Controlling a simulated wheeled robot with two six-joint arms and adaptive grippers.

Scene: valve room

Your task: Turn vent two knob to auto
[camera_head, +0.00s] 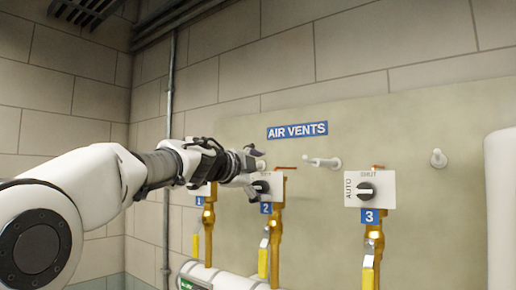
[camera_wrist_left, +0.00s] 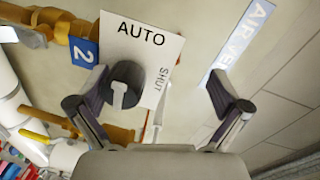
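The vent two knob is a dark round knob (camera_wrist_left: 125,85) with a light grey bar on a white plate (camera_wrist_left: 145,45) marked AUTO and SHUT. In the wrist view AUTO is above it and SHUT to its right; which mark the bar indicates, I cannot tell. In the head view the knob (camera_head: 261,187) sits above the blue "2" label (camera_head: 266,208), partly behind my gripper. My left gripper (camera_head: 255,166) is in front of the plate. In the wrist view its fingers (camera_wrist_left: 158,88) are spread; the left one overlaps the knob's edge, contact unclear. My right gripper is out of view.
The vent 3 plate (camera_head: 370,189) and its knob are to the right, clear of my arm. Brass pipes (camera_head: 277,225) with yellow handles run below the plates. A white peg (camera_head: 322,162) sticks out of the wall to the right of vent two. The AIR VENTS sign (camera_head: 297,131) is above.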

